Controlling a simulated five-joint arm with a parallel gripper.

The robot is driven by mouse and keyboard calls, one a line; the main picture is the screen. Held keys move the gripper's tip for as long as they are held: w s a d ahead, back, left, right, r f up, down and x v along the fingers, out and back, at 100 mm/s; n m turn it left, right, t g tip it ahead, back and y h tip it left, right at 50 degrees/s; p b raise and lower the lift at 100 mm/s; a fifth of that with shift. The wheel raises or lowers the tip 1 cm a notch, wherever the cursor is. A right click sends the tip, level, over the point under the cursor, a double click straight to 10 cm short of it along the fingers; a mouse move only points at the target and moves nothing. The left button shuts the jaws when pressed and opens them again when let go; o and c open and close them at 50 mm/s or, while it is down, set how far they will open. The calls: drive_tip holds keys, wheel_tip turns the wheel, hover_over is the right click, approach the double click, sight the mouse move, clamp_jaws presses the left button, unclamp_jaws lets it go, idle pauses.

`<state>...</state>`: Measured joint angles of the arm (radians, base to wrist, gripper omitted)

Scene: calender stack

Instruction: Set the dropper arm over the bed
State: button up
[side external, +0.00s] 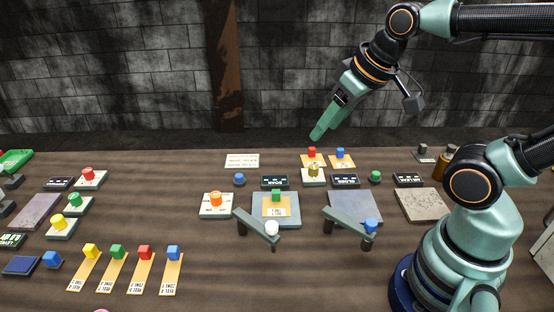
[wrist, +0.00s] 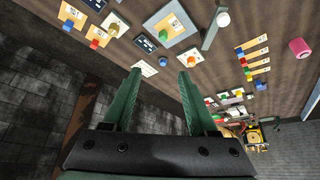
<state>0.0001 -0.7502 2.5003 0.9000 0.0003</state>
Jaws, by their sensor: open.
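My gripper (side external: 319,134) hangs high above the back edge of the table, empty. Its two green fingers stand apart in the wrist view (wrist: 160,78). Two grey-green swing arms stand on the table. One (side external: 256,225) has a white knob and crosses the front left corner of a blue-grey bed (side external: 259,198) bearing a yellow card and a green block. The other (side external: 348,229) has a blue knob and lies along the front of a second blue-grey pad (side external: 355,206). I cannot tell which is the dropper arm. The white-knobbed arm also shows in the wrist view (wrist: 213,30).
Dark label plates and small coloured blocks stand behind the pads. A white plate (side external: 207,211) with an orange knob is at left of the bed. Several yellow strips (side external: 114,277) with blocks lie at front left. A stone slab (side external: 422,211) is at right. The front middle is clear.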

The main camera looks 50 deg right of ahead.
drive_tip(key=shift+o, duration=0.3)
drive_tip(key=m+g, duration=0.2)
drive_tip(key=g, duration=0.4)
hover_over(272, 224)
wheel_tip(272, 224, down, 5)
drive_tip(key=shift+m, duration=0.3)
wheel_tip(272, 224, down, 12)
drive_tip(key=shift+r, duration=0.1)
clamp_jaws()
drive_tip(key=shift+r, duration=0.1)
idle(0.8)
